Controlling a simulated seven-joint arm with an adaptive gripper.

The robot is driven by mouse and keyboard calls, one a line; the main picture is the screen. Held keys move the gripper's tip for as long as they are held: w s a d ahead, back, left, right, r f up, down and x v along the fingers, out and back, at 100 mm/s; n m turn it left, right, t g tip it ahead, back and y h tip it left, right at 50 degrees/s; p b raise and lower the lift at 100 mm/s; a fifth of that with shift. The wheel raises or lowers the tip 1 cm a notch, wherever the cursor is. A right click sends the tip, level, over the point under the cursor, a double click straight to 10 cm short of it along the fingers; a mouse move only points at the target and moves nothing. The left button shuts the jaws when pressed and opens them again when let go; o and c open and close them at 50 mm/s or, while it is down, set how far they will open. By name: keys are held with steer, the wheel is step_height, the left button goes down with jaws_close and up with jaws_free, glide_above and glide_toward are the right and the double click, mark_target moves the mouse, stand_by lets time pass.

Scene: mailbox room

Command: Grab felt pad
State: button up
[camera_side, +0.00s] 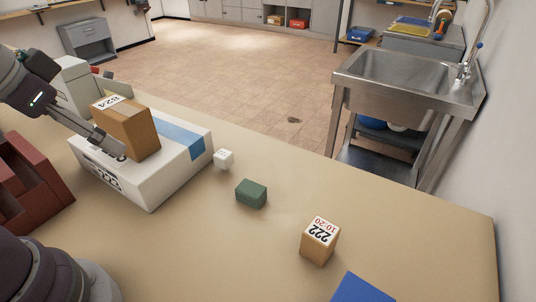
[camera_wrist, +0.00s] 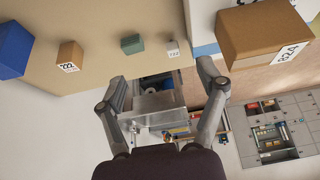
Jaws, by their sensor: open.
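A small dark green block (camera_side: 251,194), which looks most like the felt pad, lies on the tan table between a white cube and a small brown box. In the wrist view the green block (camera_wrist: 132,44) is at top centre, beyond my fingertips and well apart from them. My gripper (camera_side: 123,121) is at the left in the side view, by the larger brown box marked 824. Its fingers (camera_wrist: 163,75) are spread wide, with nothing held between them.
The brown 824 box (camera_side: 135,131) stands on a white carton (camera_side: 173,169) with a blue stripe. The white cube (camera_side: 223,158), small 222 box (camera_side: 320,240) and a blue object (camera_side: 361,288) are on the table (camera_side: 420,225). Dark red trays (camera_side: 30,185) stand at left.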

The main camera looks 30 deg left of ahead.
steer(key=m+g+h, duration=0.4)
steer(key=m+g, duration=0.2)
steer(key=m, duration=1.2)
glide_above(250, 187)
steer(key=a, duration=0.4)
step_height(250, 187, down, 11)
steer(key=shift+t+h, duration=0.3)
steer(key=x, duration=1)
steer(key=shift+s+d+f, duration=0.15)
steer(key=shift+d+f, duration=0.05)
steer(key=shift+f, duration=0.05)
steer(key=c, duration=1)
